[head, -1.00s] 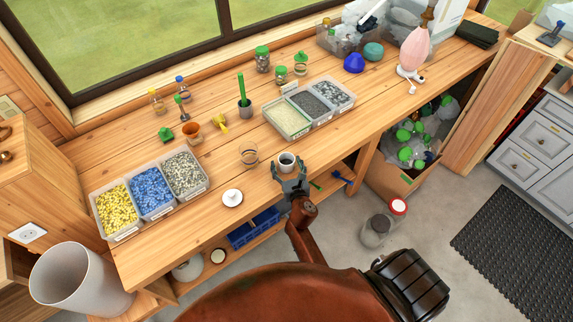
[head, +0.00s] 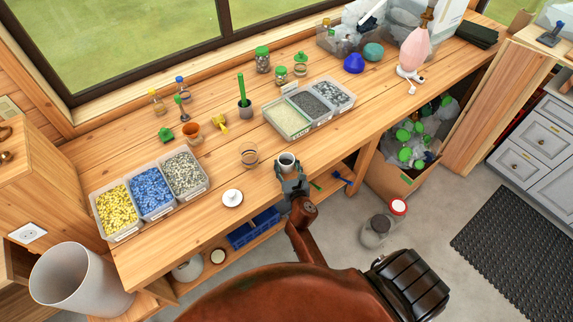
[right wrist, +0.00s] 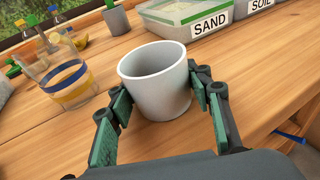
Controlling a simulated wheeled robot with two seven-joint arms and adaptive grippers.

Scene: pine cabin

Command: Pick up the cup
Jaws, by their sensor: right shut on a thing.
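The cup is a small light grey cup (head: 287,161) near the front edge of the wooden workbench. It also shows large and upright in the right wrist view (right wrist: 158,86). My right gripper (head: 290,172) is shut on the cup, with a finger on each side of it; the fingers (right wrist: 160,98) have green pads. I cannot tell whether the cup's base is on the bench or just above it. My left gripper is not in view.
A striped glass (head: 249,157) stands left of the cup. A tray of sand and soil bins (head: 290,122) lies behind it. A white lidded dish (head: 232,198) and bins of coloured stones (head: 123,234) are further left. Bare bench lies between them.

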